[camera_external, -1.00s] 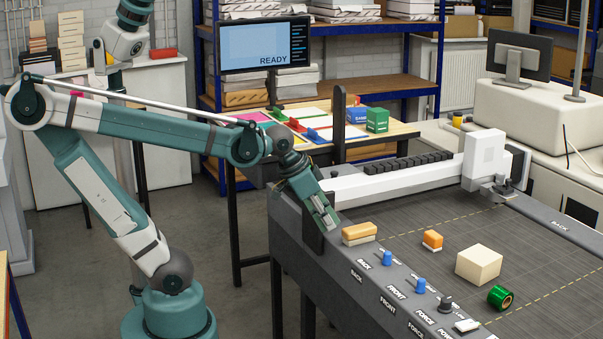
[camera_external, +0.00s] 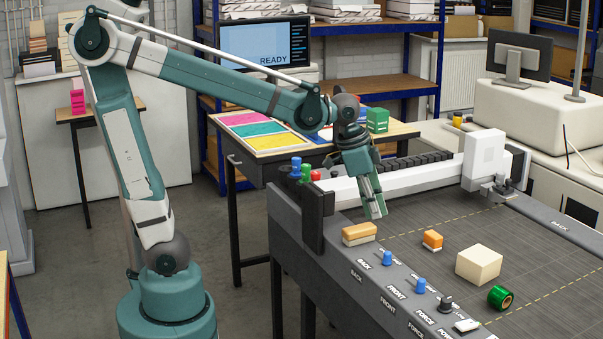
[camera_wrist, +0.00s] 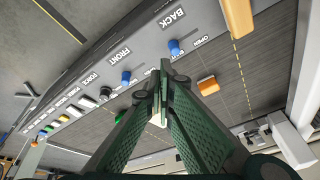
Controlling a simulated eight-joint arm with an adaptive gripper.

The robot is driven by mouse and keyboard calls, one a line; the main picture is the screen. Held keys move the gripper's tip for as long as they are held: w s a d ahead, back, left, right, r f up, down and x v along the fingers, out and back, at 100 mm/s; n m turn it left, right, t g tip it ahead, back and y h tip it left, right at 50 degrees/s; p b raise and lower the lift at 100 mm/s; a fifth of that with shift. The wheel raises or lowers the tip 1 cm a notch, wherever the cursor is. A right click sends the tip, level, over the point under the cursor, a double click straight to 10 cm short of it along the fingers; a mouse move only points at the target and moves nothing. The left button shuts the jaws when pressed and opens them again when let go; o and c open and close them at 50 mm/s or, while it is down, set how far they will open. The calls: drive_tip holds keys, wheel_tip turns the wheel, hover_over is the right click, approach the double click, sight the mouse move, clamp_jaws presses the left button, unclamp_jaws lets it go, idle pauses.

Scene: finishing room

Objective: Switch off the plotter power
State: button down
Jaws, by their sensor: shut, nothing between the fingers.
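The plotter is a flatbed table with a dark grey bed (camera_external: 410,250) and a grey control strip (camera_external: 350,275) along its front edge. The strip carries two blue knobs (camera_external: 387,258) marked BACK and FRONT, a black knob (camera_external: 445,304) marked FORCE, and a white part (camera_external: 466,325) at the lower picture edge.
An orange-topped block (camera_external: 358,233), a small orange block (camera_external: 432,239), a cream block (camera_external: 478,264) and a green roll (camera_external: 500,297) lie on the plotter. A white gantry (camera_external: 420,174) spans the back. A dark post (camera_external: 319,220) stands at the left corner. The monitor (camera_external: 262,42) reads READY.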

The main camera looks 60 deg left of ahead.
drive_tip(key=w+d+r+m+g+p, duration=0.1)
drive_tip(key=w+d+r+m+p, duration=0.2)
drive_tip(key=d, duration=0.5)
drive_tip(key=m+g+y+p, duration=0.1)
drive_tip(key=m+g+p, duration=0.3)
drive_tip(key=m+p, duration=0.6)
hover_over(464, 325)
drive_tip(key=w+p, duration=0.2)
drive_tip(key=w, duration=0.1)
drive_tip(key=shift+a+f+n, duration=0.1)
drive_tip(key=shift+f+n, duration=1)
drive_tip(key=shift+f, duration=1.15)
drive_tip(key=shift+f, duration=0.1)
drive_tip(key=f, duration=0.4)
drive_tip(key=s+f, duration=0.1)
drive_tip(key=f, duration=0.4)
drive_tip(key=s+f, duration=0.1)
drive_tip(key=f, duration=0.3)
drive_tip(key=shift+s+f, duration=0.1)
drive_tip(key=shift+f, duration=0.2)
